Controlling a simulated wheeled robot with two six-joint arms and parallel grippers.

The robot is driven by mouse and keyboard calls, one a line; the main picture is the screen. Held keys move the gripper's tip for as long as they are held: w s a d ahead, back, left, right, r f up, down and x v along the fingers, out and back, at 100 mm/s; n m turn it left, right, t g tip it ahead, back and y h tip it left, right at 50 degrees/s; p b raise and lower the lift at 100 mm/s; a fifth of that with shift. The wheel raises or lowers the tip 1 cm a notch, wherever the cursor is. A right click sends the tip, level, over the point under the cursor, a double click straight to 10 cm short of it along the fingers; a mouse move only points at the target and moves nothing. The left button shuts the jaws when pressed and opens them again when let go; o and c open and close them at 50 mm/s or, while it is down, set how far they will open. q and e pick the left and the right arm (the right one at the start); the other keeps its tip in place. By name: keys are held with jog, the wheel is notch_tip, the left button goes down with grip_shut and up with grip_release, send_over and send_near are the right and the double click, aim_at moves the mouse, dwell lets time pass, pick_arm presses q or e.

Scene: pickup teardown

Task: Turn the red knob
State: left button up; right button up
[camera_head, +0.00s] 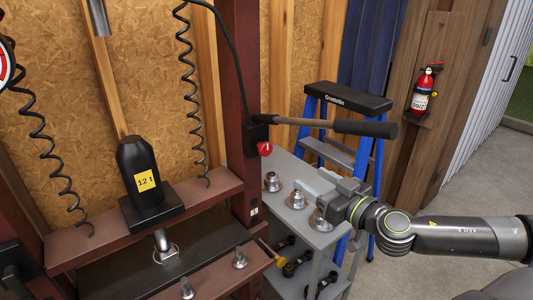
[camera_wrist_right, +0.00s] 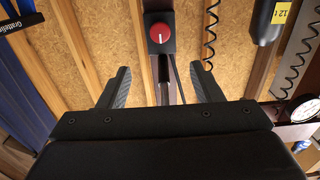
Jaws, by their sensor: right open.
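The red knob (camera_head: 265,149) sits on a black box on the dark red steel post, below a black lever handle. In the right wrist view the red knob (camera_wrist_right: 159,32) shows round, with a white mark, on its black plate. My right gripper (camera_head: 300,184) comes in from the right, a short way below and right of the knob. Its two fingers (camera_wrist_right: 160,70) are spread apart and empty in the wrist view, with the knob ahead, roughly in line with the gap between them. The gripper is not touching the knob. My left gripper is not in view.
A long lever (camera_head: 335,125) sticks out right above the knob. A grey cart (camera_head: 310,236) with metal fittings stands under my right gripper. A blue stepladder (camera_head: 345,103) is behind. The press with a black jack (camera_head: 140,165) is at left. Coiled black cables hang nearby.

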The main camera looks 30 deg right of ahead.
jog(key=w+b, duration=0.3)
jog(key=b, duration=0.4)
send_near(268, 150)
jog(key=shift+w, duration=1.2)
jog(key=shift+w+a+p, duration=0.15)
jog(key=shift+w+a, duration=0.05)
jog(key=shift+w, duration=0.95)
jog(key=shift+w+a+p, duration=0.1)
jog(key=shift+w+a, duration=0.05)
jog(key=shift+w, duration=0.95)
jog(key=shift+w+a+p, duration=0.15)
jog(key=shift+w+a, duration=0.05)
jog(key=shift+w, duration=0.95)
jog(key=c, duration=1)
